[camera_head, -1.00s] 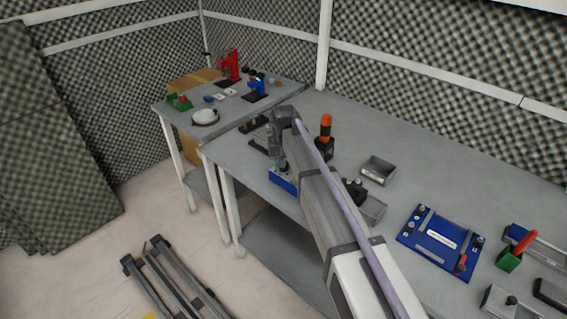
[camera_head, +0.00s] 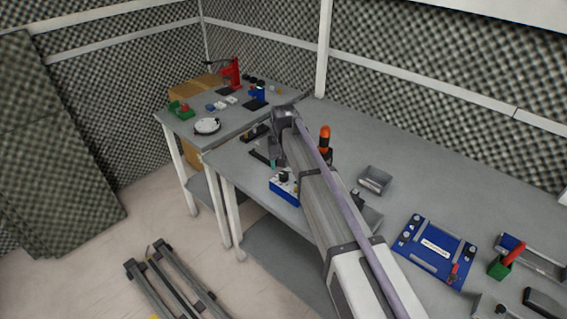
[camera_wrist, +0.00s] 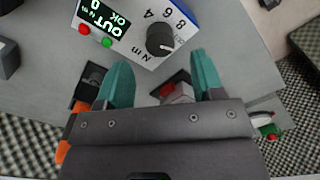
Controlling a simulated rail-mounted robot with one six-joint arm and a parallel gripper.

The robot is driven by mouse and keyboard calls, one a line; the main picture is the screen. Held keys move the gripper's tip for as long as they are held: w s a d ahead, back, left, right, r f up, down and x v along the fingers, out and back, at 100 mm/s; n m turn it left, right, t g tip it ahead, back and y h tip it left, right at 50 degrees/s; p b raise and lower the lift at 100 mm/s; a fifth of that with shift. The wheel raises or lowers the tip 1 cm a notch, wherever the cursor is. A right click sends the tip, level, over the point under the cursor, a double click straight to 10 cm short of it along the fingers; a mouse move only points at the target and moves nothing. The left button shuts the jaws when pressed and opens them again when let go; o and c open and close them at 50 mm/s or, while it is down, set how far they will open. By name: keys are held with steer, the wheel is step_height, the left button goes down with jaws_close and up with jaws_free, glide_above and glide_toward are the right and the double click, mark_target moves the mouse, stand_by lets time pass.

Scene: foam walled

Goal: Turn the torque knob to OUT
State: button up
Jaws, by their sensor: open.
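The torque box (camera_head: 285,189), blue with a white top, sits near the table's front edge, partly beside my arm in the head view. In the wrist view its white face (camera_wrist: 120,42) carries a black round knob (camera_wrist: 160,39) with a pale pointer mark, beside figures 4, 6, 8 and "N m". The pointer is toward the lower right of the picture. A dark display (camera_wrist: 101,18) shows OUT and OK. My gripper (camera_wrist: 162,72) is open and empty, its teal fingers apart, with the knob beyond the gap and not between them. My gripper also shows in the head view (camera_head: 272,161).
An orange-topped tool (camera_head: 325,140) stands right of my arm. A grey tray (camera_head: 374,180) and a blue fixture (camera_head: 436,250) lie on the table farther right. A second table (camera_head: 205,127) with a red press (camera_head: 233,72) stands beyond at left.

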mark_target(284, 174)
step_height(284, 174, up, 6)
steer(key=p, duration=0.4)
steer(key=shift+f, duration=0.1)
steer(key=s+d+m, duration=0.2)
steer(key=s+d, duration=2.1)
steer(key=s, duration=0.4)
steer(key=shift+d+m, duration=0.3)
steer(key=shift+d, duration=0.05)
